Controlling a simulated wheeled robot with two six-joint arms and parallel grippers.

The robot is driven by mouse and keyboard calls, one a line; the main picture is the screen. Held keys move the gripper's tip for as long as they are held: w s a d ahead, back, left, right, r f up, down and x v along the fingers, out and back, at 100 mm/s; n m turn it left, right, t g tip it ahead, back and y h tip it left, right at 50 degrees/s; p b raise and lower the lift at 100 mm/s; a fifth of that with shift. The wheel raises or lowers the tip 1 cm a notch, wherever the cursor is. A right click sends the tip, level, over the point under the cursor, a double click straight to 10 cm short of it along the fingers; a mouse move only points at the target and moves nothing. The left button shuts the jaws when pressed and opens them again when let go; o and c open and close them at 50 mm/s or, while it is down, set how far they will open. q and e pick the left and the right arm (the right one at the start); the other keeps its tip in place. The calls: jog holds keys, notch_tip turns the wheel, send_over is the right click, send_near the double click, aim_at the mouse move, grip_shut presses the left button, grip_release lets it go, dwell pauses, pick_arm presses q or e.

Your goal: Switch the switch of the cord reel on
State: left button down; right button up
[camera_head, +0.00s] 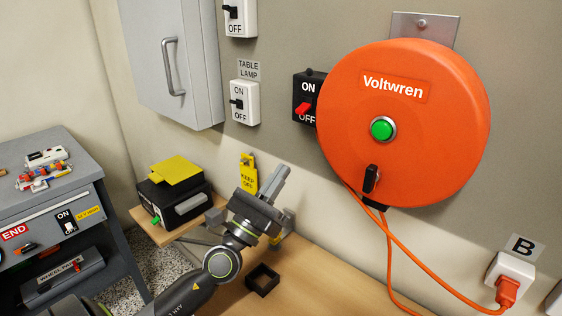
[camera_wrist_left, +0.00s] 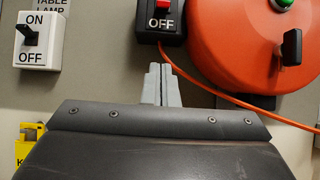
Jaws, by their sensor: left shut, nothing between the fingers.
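The orange cord reel (camera_head: 450,130), marked Voltwren, hangs on the wall. It has a green button (camera_head: 382,129) and a black handle (camera_head: 371,179) on its face. A black switch box (camera_head: 309,80) with ON above and OFF below is on the wall at the reel's left edge. Its red lever (camera_head: 303,109) slants down toward OFF; the lever also shows at the top of the left wrist view (camera_wrist_left: 161,5). My left gripper (camera_head: 281,171) is shut and empty, below the box and apart from it; its fingers (camera_wrist_left: 160,72) point up toward the box. My right gripper is not in view.
White switches, one marked TABLE LAMP (camera_head: 245,102), are left of the black box. A grey cabinet (camera_head: 170,60) juts out further left. The orange cord (camera_head: 390,260) runs to a plug in the B socket (camera_head: 510,270). A yellow tag (camera_head: 248,174) is behind my gripper.

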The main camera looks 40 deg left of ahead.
aim_at(308, 120)
pick_arm(q)
jog(key=p+x, duration=0.2)
jog(key=x, duration=0.2)
jog(key=p+x, duration=0.2)
jog(key=x, duration=0.3)
jog(key=shift+s+r, duration=0.2)
jog(key=shift+r, duration=0.05)
jog(key=shift+s+r+p, duration=0.45)
jog(key=shift+r+p, duration=0.25)
jog(key=shift+p, duration=0.35)
jog(key=shift+s+r+p, duration=0.35)
jog(key=shift+r+p, duration=0.25)
jog(key=shift+p, duration=0.05)
jog(key=shift+s+r+g+p, duration=0.2)
jog(key=shift+g+p, duration=0.1)
jog(key=shift+p, duration=0.5)
